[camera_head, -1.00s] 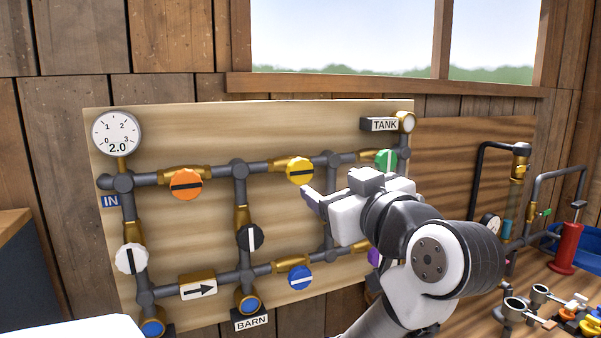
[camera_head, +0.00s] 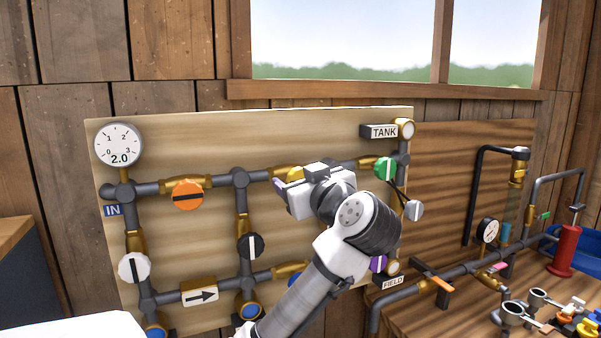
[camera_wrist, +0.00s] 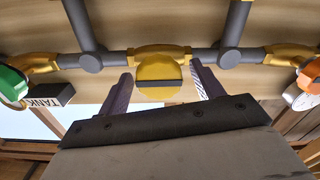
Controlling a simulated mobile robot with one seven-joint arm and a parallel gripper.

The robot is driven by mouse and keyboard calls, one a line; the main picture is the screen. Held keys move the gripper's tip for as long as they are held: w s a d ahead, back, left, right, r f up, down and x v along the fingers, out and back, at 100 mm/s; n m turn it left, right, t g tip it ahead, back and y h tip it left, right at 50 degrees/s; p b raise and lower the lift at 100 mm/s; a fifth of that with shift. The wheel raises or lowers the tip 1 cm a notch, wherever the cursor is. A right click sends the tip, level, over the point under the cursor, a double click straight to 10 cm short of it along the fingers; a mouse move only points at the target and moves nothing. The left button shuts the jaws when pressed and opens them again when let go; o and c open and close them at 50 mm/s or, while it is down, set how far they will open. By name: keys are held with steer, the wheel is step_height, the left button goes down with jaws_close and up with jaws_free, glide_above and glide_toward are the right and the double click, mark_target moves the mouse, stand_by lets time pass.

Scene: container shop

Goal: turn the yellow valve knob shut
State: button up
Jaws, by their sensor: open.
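The yellow valve knob (camera_wrist: 158,72) sits on a brass fitting of the upper pipe. In the wrist view it is a round yellow knob with a dark bar lying along the pipe's direction. My gripper (camera_wrist: 157,82) is open, with one finger on each side of the knob and a gap visible at both sides. I cannot tell how deep the fingers reach around it. In the head view my gripper (camera_head: 279,190) covers most of the yellow knob (camera_head: 295,174); only its upper part shows.
On the same board are an orange knob (camera_head: 188,195), a green knob (camera_head: 385,169), a black knob (camera_head: 251,246) and a white knob (camera_head: 133,267). A gauge (camera_head: 118,144) at upper left reads 2.0. The blue knob below is mostly hidden by my arm. A bench with pipes stands right.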

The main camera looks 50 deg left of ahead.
steer(key=shift+a, duration=0.1)
steer(key=c, duration=1)
steer(key=shift+f, duration=0.1)
